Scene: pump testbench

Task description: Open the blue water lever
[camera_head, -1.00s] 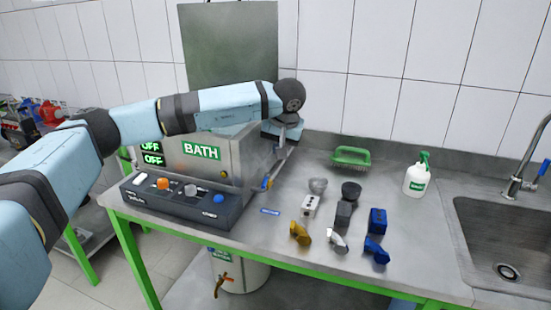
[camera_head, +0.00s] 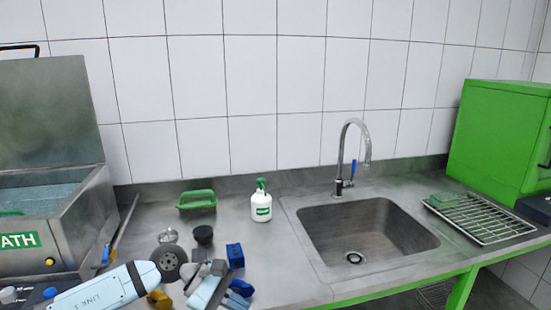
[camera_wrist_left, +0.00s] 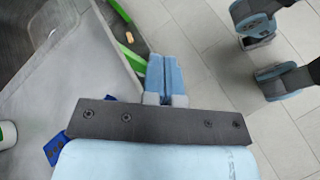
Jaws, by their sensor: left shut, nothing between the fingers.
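A blue lever (camera_head: 353,168) sits on the right side of the chrome tap (camera_head: 345,152) behind the sink, in the head view. The lever looks roughly upright. My left gripper shows in the wrist view (camera_wrist_left: 162,75) with its two light blue fingers shut together and nothing between them. In the head view my left arm comes in at the lower left, and its wrist end is over the parts at the bench front, left of the sink and well apart from the tap. The fingertips are hard to make out there. My right gripper cannot be made out.
The sink (camera_head: 404,254) lies in front of the tap. The steel bath (camera_head: 72,225) is at far left. A drying rack (camera_head: 482,218) and green box (camera_head: 497,135) are right.

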